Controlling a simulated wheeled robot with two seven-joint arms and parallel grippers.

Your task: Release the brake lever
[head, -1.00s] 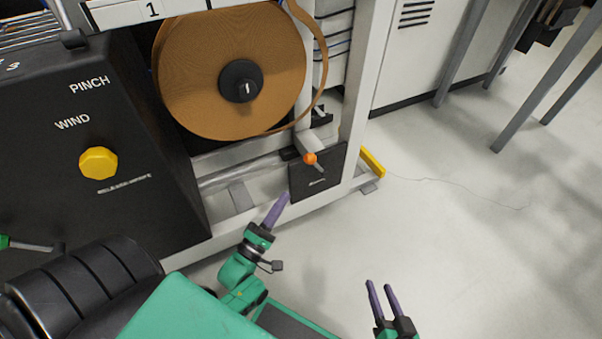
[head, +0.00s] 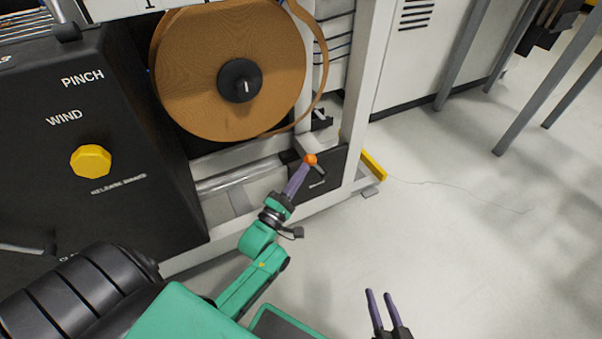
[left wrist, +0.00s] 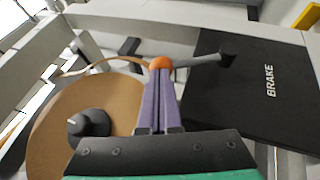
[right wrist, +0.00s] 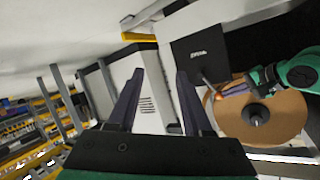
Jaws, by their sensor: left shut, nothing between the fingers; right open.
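The brake lever is a grey rod with an orange ball knob (head: 310,159) on a black plate (head: 325,184) at the machine's lower frame. In the left wrist view the plate (left wrist: 262,92) reads BRAKE, and the rod (left wrist: 200,60) runs from it to the knob (left wrist: 160,63). My left gripper (head: 303,168) is shut and empty, its purple fingertips at the knob; whether they touch cannot be told for certain. My right gripper (head: 380,293) is open and empty over the floor, well apart from the lever.
A large brown banding roll (head: 205,85) with a black hub hangs above and left of the lever. A black control panel (head: 125,150) with a yellow knob (head: 90,161) stands at left. A yellow frame foot (head: 373,164) is right of the plate.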

